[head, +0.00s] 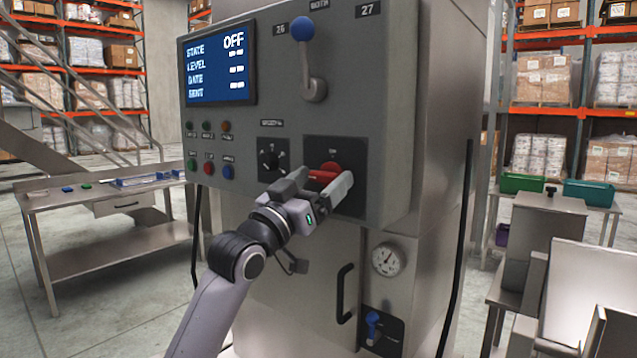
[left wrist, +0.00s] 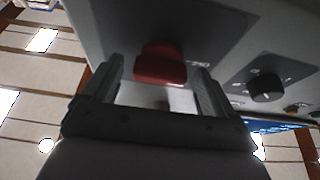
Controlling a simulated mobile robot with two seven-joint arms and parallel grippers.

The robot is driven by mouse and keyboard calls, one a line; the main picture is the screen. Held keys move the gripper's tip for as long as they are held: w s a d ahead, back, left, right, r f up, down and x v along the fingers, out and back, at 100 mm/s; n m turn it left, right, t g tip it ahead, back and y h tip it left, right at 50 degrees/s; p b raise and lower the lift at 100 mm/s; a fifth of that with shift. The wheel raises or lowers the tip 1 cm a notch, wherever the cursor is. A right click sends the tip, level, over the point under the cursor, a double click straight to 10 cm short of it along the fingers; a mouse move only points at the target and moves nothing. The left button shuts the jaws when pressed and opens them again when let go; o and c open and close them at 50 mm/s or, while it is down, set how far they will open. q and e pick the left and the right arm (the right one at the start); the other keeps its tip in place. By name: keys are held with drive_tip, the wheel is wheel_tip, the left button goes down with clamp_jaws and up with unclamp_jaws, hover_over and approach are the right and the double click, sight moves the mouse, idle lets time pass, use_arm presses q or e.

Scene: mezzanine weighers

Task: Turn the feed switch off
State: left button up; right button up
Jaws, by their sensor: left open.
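A red switch handle (head: 325,175) sits on a dark square plate (head: 352,152) at the lower right of the grey machine's control panel. The small lettering above it is too small to read surely. My left gripper (head: 321,183) is at this handle, with one finger on each side. In the left wrist view the red handle (left wrist: 160,66) shows between the two open fingers (left wrist: 160,84), with a gap visible at each side. The fingers partly hide the handle in the head view. The display (head: 217,62) reads STATE OFF. My right gripper is not in view.
Left of the red switch is a black rotary knob (head: 269,160). Above is a lever with a blue ball (head: 302,28). Several small buttons (head: 209,168) are at the panel's left. Below are a door handle (head: 344,293), a gauge (head: 387,259) and a blue valve handle (head: 373,320).

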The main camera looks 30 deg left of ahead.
use_arm(q)
drive_tip(key=shift+f, duration=0.1)
drive_tip(key=b+v, duration=0.2)
drive_tip(key=v, duration=0.5)
drive_tip(key=shift+s, duration=0.1)
idle(0.3)
drive_tip(key=d+f+g+p, duration=0.1)
drive_tip(key=d+f+g, duration=0.2)
drive_tip(key=f, duration=1.1)
drive_tip(key=d+f+g+p, duration=0.1)
drive_tip(key=d+f+g, duration=0.2)
drive_tip(key=f, duration=1.2)
drive_tip(key=s+d+f+m+g, duration=0.1)
drive_tip(key=s+d+f+g, duration=0.2)
drive_tip(key=s+f, duration=0.7)
drive_tip(key=s+d+f+g, duration=0.3)
drive_tip(key=s+d+f, duration=0.2)
drive_tip(key=s+f, duration=0.5)
drive_tip(key=shift+d+f+m+h+p, duration=0.3)
drive_tip(key=shift+f+m, duration=0.1)
drive_tip(key=shift+f, duration=0.45)
